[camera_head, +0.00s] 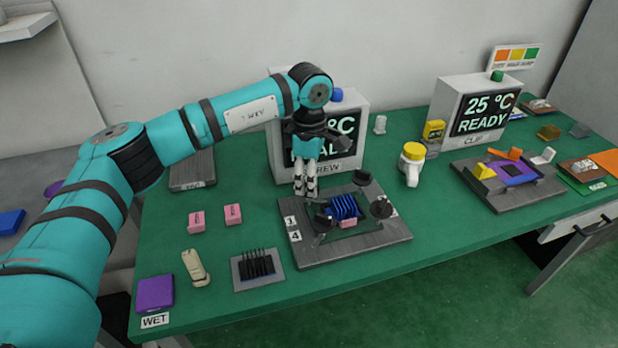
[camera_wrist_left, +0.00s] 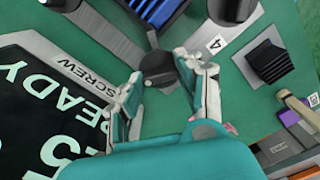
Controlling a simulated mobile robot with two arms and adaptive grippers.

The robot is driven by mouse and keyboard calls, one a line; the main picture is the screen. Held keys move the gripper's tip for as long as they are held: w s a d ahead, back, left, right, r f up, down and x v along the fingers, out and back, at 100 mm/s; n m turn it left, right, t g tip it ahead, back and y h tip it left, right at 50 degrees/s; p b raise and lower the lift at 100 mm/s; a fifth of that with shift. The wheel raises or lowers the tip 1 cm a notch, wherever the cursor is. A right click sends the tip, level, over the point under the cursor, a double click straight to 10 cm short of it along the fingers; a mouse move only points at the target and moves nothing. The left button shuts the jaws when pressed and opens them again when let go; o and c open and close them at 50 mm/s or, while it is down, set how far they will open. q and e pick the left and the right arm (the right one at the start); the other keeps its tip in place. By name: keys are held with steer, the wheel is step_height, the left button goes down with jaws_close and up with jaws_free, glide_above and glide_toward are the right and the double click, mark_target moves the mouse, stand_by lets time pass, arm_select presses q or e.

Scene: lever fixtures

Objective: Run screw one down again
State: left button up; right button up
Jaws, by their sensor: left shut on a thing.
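My left gripper (camera_head: 306,190) points down at the back left corner of the screw fixture (camera_head: 375,241), near the label 1. In the left wrist view its fingers (camera_wrist_left: 160,66) are closed around a black screw knob (camera_wrist_left: 158,70). The head view hides most of this knob behind the fingers. Other black knobs stand at the back (camera_head: 362,177), right (camera_head: 381,207) and front left (camera_head: 323,223), the last near label 4 (camera_head: 295,236). A blue finned block (camera_head: 342,207) sits between the knobs. My right gripper is not in view.
The SCREW display box (camera_head: 355,115) stands close behind the arm; READY is legible in the wrist view. Pink blocks (camera_head: 233,214), a black finned block (camera_head: 257,265) and a beige tool (camera_head: 194,266) lie left of the fixture. A yellow-capped bottle (camera_head: 412,163) stands right.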

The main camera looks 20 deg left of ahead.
arm_select(q)
steer(key=o, duration=1.2)
steer(key=shift+c, duration=0.2)
steer(key=shift+r, duration=0.15)
step_height(320, 180, up, 12)
